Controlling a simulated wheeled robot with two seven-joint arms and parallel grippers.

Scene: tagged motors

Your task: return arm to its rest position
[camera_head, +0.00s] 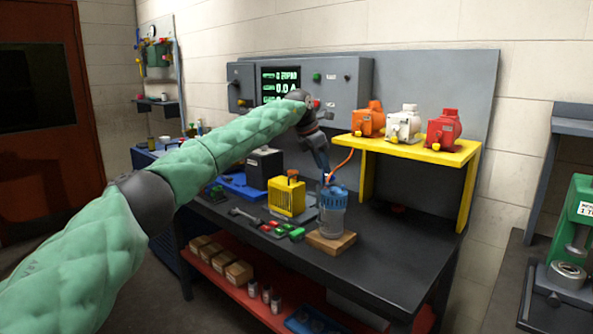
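My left arm in its green sleeve reaches from the left across the dark workbench (378,262). My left gripper (325,175) points down just above the blue-topped grey motor (332,214). The fingers are small and overlap the motor's top, so I cannot tell whether they are open, shut or touching it. This motor stands upright on a wooden block (331,243), with an orange cable (342,163) rising from its top. An orange motor (368,119), a white motor (403,124) and a red motor (443,128) stand on the yellow shelf (420,152). My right gripper is out of view.
A yellow slotted box (286,197) and red and green parts (283,230) are left of the blue motor. A grey control panel (345,85) is behind. A green press (575,225) stands at the right. The bench's front right is clear.

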